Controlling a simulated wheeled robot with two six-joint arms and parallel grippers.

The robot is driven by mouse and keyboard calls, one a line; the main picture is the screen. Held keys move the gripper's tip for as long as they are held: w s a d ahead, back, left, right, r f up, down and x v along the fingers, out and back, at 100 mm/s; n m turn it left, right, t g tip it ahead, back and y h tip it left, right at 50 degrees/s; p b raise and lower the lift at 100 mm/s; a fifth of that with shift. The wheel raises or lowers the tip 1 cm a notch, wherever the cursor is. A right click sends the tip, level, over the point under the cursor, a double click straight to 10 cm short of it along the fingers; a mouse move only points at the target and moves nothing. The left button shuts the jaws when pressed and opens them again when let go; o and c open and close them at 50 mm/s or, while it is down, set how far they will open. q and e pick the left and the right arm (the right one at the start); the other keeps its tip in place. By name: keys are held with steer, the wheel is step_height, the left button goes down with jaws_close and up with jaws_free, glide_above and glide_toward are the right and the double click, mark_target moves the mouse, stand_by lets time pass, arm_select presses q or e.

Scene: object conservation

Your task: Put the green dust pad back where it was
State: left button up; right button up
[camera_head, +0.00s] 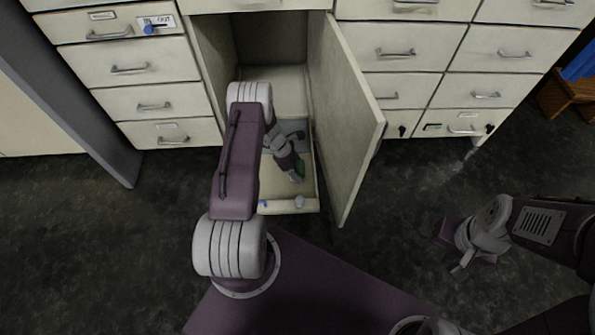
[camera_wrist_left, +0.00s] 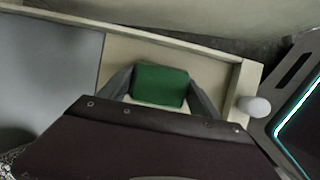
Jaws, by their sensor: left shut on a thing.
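The green dust pad (camera_wrist_left: 160,84) sits between the two fingers of my left gripper (camera_wrist_left: 161,92) in the left wrist view. The gripper is shut on it, over the beige floor of a pulled-out drawer (camera_wrist_left: 228,71). In the head view my left gripper (camera_head: 297,172) reaches down into this drawer (camera_head: 310,206), and only a small green part of the pad (camera_head: 301,164) shows. I cannot tell whether the pad touches the drawer floor. My right gripper (camera_head: 466,262) hangs over the dark floor at the right, away from the drawer; its opening is unclear.
The cabinet door (camera_head: 347,120) stands open just right of the drawer. A grey area (camera_wrist_left: 45,70) covers the drawer's left part in the wrist view. A whitish knob (camera_wrist_left: 253,106) is on the drawer front. Closed drawers (camera_head: 150,99) flank the opening; the floor in front is clear.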

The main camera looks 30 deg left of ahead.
arm_select(q)
steer(key=shift+r, duration=0.15)
steer(key=shift+f, duration=0.2)
steer(key=o, duration=1.3)
steer(key=shift+r, duration=0.1)
